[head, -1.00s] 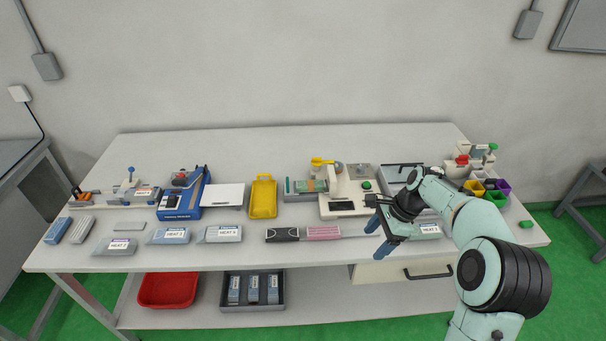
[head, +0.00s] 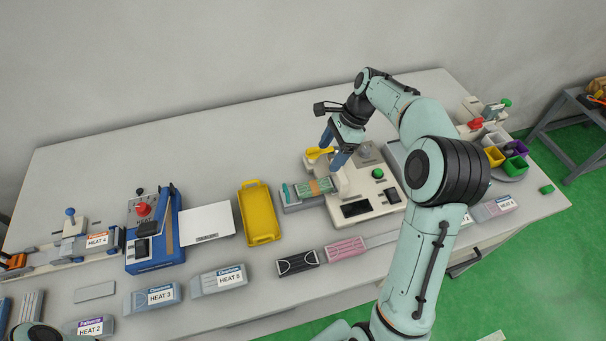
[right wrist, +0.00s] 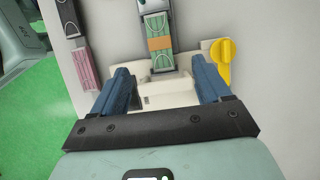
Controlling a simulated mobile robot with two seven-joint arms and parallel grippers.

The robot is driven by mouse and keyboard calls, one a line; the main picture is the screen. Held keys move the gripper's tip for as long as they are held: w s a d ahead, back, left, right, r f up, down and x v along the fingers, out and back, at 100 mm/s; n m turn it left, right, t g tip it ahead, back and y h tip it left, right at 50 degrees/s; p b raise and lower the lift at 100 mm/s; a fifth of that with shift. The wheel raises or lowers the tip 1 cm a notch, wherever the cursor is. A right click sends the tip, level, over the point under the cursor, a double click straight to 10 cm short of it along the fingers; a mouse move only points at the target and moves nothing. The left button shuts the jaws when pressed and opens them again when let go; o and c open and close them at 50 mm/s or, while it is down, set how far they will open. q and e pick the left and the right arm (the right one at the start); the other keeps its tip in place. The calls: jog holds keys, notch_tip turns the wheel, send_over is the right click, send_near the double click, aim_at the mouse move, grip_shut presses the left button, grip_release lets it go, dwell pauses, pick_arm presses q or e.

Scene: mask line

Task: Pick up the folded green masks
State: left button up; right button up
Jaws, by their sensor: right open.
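The folded green masks (head: 314,188) lie flat in a grey tray (head: 290,206) beside the white machine, with an orange-brown band around their middle. The masks also show at the top of the right wrist view (right wrist: 155,25). My right gripper (head: 333,149) is open and empty. Its blue fingers are above the white machine, apart from the masks, which lie to their lower left in the head view. In the right wrist view the masks lie ahead of the fingers. My left gripper is not in view.
The white machine (head: 365,195) with a yellow knob (head: 318,153) and green button stands right beside the masks. A yellow tray (head: 261,212) is to their left. Dark and pink packs (head: 344,249) lie in front. The back left of the table is clear.

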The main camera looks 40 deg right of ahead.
send_over(313, 186)
jog(key=s+d, duration=0.2)
jog(key=f, duration=0.4)
jog(key=f+b, duration=0.1)
jog(key=f, duration=0.1)
jog(key=shift+w+f, duration=0.25)
jog(key=shift+f, duration=0.1)
jog(key=shift+w+a+f, duration=0.1)
jog(key=shift+w+f, duration=0.1)
jog(key=shift+f, duration=0.25)
jog(key=shift+d+x, duration=0.1)
jog(key=shift+x, duration=1.15)
jog(key=shift+d+x, duration=0.15)
jog(key=shift+x, duration=1.05)
jog(key=shift+w+f, duration=0.15)
jog(key=shift+f, duration=0.15)
jog(key=c, duration=1.2)
